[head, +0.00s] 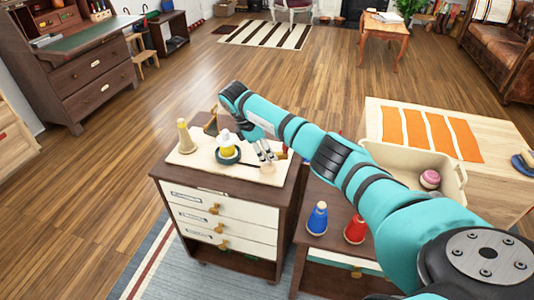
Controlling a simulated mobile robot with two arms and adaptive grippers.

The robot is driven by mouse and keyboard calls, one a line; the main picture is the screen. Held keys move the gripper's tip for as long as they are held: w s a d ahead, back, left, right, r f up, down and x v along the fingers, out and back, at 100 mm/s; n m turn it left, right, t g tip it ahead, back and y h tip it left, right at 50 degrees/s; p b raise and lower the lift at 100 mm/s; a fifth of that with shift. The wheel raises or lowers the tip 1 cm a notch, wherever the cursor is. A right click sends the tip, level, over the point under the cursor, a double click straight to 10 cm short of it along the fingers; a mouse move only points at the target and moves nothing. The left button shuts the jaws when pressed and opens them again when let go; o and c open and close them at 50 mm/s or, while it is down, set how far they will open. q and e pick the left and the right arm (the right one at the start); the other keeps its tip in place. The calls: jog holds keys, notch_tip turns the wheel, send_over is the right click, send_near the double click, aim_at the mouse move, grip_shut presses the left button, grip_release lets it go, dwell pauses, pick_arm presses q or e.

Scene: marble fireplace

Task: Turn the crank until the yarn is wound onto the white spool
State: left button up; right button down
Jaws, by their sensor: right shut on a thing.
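A wooden board (187,157) lies on top of a small drawer cabinet. On it stands a white spool (224,136) with yellow yarn (228,147) around its lower part, above a dark round disc (226,158). A tan cone (184,138) stands to its left. My right arm reaches in from the lower right, and my right gripper (265,156) points down just right of the spool. Its fingers are shut on a small part, seemingly the crank handle, mostly hidden by them. A small pale knob (267,168) shows just below the fingertips. My left gripper is out of view.
The drawer cabinet (216,220) stands on a blue-grey rug (160,272). Behind my arm is a beige bin (400,162) holding a pink ball (430,179).

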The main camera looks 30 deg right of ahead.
jog(key=shift+m, duration=0.3)
jog(key=c, duration=1.2)
grip_release()
jog(key=shift+c, duration=0.2)
jog(key=shift+r, duration=0.1)
jog(key=v, duration=1.2)
jog(key=shift+w, duration=0.2)
